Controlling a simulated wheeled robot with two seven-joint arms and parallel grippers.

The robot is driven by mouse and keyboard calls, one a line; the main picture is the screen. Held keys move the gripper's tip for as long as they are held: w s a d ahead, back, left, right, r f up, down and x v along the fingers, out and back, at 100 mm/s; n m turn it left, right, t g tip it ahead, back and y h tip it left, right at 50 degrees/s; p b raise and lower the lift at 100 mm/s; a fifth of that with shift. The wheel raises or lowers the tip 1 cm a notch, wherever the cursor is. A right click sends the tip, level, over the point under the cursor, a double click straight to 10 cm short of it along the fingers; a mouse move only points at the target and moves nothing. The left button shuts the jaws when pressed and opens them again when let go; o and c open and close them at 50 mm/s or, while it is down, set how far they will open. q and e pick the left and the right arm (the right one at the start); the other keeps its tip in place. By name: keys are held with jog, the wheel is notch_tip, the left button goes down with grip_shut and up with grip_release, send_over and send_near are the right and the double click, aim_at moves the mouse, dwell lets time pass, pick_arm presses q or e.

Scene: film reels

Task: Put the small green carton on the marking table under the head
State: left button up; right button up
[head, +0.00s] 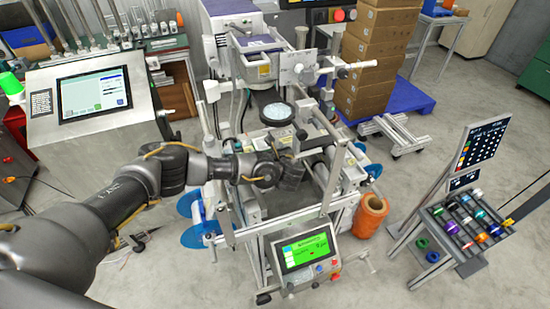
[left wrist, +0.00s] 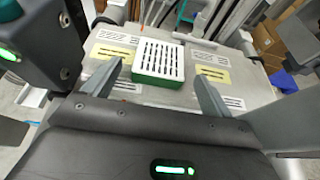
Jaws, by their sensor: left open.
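The small green carton (left wrist: 157,78) has green sides and a white top with rows of dark slots. It sits on a light grey plate (left wrist: 262,88) that carries several white and yellow printed labels. My left gripper (left wrist: 158,68) is open, its fingers on either side of the carton's near part, with a gap on both sides. In the head view my left gripper (head: 288,172) is over the machine's middle, and the carton is not discernible there. A round lens (head: 277,112) sits below the machine's upper head (head: 262,68). I cannot tell whether the plate is the marking table.
Metal frame bars (head: 335,180) and rollers surround my left gripper. A control panel with a green screen (head: 306,250) stands in front. Stacked cartons (head: 375,60) stand behind.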

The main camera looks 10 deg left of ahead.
pick_arm(q)
jog(key=b+v, duration=0.1)
jog(key=v, duration=0.8)
jog(key=shift+s+r, duration=0.1)
jog(key=shift+d, duration=0.15)
